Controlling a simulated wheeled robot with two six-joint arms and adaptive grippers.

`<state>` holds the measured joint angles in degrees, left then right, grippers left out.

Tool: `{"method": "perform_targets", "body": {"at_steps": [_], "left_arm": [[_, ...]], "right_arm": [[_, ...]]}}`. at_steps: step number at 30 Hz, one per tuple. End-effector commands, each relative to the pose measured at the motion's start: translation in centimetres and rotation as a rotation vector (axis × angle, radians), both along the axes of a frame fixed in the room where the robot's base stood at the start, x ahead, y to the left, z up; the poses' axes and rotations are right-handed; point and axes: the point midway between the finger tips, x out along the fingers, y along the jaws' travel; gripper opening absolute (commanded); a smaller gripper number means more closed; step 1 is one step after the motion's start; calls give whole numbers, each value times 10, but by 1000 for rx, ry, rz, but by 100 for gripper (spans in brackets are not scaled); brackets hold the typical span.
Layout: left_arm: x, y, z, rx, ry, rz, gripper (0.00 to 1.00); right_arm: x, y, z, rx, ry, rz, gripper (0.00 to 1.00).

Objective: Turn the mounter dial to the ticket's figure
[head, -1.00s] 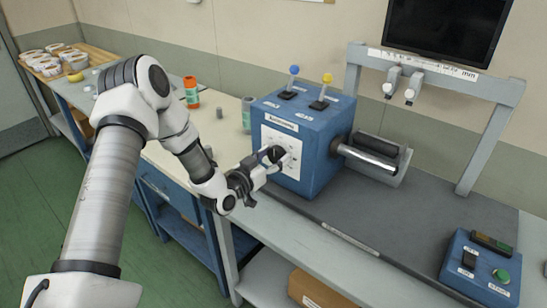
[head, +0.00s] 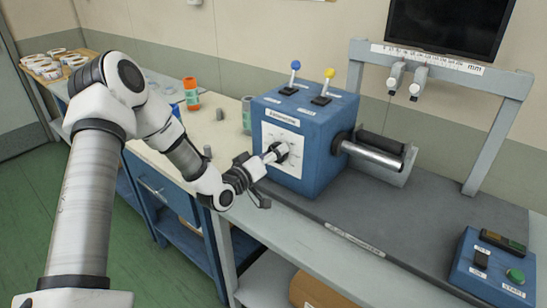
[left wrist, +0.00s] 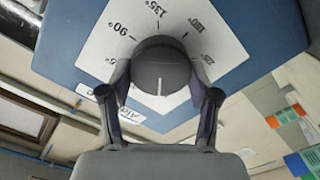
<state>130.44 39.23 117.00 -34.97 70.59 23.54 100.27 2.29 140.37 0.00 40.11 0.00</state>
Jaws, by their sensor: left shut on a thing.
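The mounter dial (head: 281,152) is a dark round knob on a white scale plate (head: 292,134) on the blue machine's left face. In the left wrist view the dial (left wrist: 160,62) fills the space between my fingers. Its white line points down in that picture, away from the visible 90°, 135° and 180° marks. My left gripper (head: 269,157) is shut on the dial, one finger on each side. The lower part of the scale is hidden by the knob and fingers. I cannot make out a ticket. My right gripper is not in view.
The blue machine (head: 323,138) carries a blue-topped and a yellow-topped lever and a metal roller (head: 371,155) at right. A blue button box (head: 494,265) stands front right. An orange container (head: 191,93) and small grey cylinders stand on the bench. The dark mat before the roller is clear.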

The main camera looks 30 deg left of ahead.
Motion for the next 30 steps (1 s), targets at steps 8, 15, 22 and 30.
{"method": "perform_targets", "body": {"at_steps": [8, 15, 22, 30], "left_arm": [[1, 1, 1, -45, 1, 2, 26], [1, 1, 1, -45, 0, 3, 26], [0, 1, 1, -45, 1, 2, 86], [-2, 1, 0, -46, 3, 2, 86]], "right_arm": [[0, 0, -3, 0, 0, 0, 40], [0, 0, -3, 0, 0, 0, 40], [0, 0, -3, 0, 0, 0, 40], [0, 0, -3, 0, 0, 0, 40]]}}
